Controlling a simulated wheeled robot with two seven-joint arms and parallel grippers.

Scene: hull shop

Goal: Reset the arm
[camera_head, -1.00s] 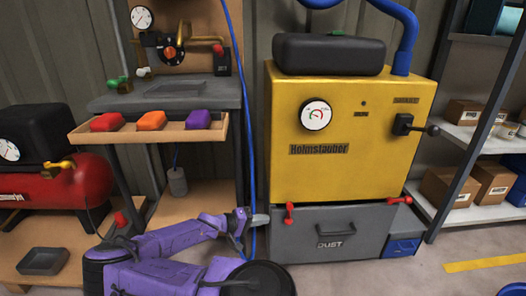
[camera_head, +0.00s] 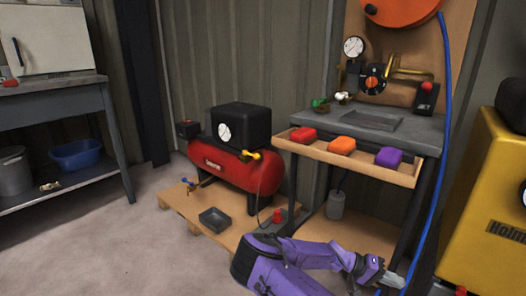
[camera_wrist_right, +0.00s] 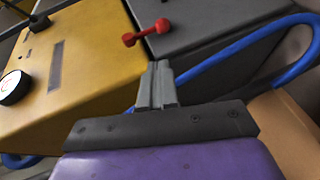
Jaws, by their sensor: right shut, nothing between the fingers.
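My right arm (camera_head: 300,252) is purple and reaches in from the bottom of the head view. Its gripper (camera_head: 392,280) is at the lower right, in front of the workbench legs and beside the blue hose. In the right wrist view the gripper's two grey fingers (camera_wrist_right: 157,85) are together with nothing between them. My left gripper is not in view.
A workbench (camera_head: 425,135) carries a wooden tray (camera_head: 312,152) with red, orange and purple blocks. A red compressor (camera_head: 230,168) stands on a low wooden platform (camera_head: 190,212) with a grey tray (camera_head: 214,219). A blue hose (camera_head: 432,200) hangs near the gripper. Floor is clear at left.

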